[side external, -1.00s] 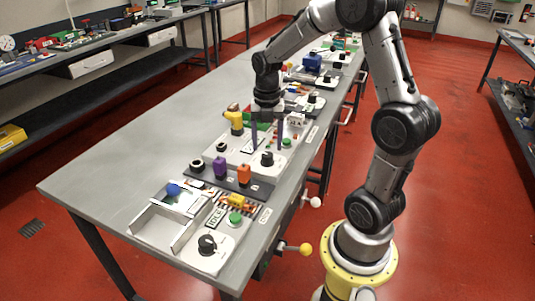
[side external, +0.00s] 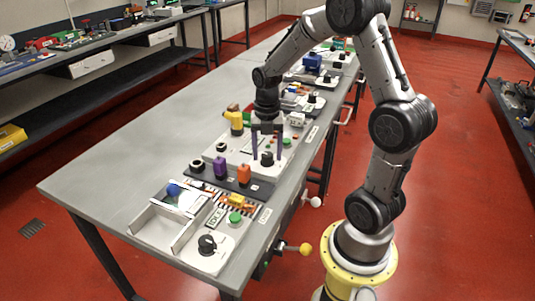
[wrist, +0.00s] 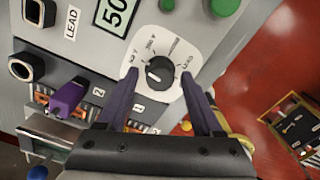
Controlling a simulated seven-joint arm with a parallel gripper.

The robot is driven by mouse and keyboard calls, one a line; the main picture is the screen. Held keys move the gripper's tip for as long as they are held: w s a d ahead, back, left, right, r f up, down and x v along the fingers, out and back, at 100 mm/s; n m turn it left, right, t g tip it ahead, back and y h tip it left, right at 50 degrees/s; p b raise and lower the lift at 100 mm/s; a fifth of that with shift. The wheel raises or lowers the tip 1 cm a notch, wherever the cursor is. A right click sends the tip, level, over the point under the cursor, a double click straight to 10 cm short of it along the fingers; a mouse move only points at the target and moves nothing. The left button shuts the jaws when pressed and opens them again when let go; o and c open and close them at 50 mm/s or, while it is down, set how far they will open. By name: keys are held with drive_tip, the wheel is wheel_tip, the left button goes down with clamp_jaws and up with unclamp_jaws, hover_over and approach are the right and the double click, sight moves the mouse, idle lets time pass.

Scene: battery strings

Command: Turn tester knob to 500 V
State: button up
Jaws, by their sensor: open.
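The tester knob (wrist: 159,73) is black and round, on a white dial plate (wrist: 152,48) in the wrist view. Small labels surround it, too small to read surely; a pale mark shows on the knob's left side. A green display (wrist: 115,12) above it shows "50", cut off by the frame's top. In the side view the knob (side external: 267,159) stands on the tester panel. My gripper (side external: 267,156) is open, its two purple fingers pointing down on either side of the knob. In the wrist view my gripper (wrist: 159,75) has its fingertips apart from the knob.
A purple plug (side external: 220,167) and an orange plug (side external: 243,173) stand near the knob. Black sockets (wrist: 38,12) and a green button (wrist: 224,6) are on the panel. A yellow object (side external: 234,119) stands behind. The table's left side is clear.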

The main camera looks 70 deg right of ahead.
sight(267, 154)
clamp_jaws()
drive_tip(key=shift+n, duration=0.9)
unclamp_jaws()
drive_tip(key=shift+r, duration=0.15)
drive_tip(key=shift+r, duration=1.65)
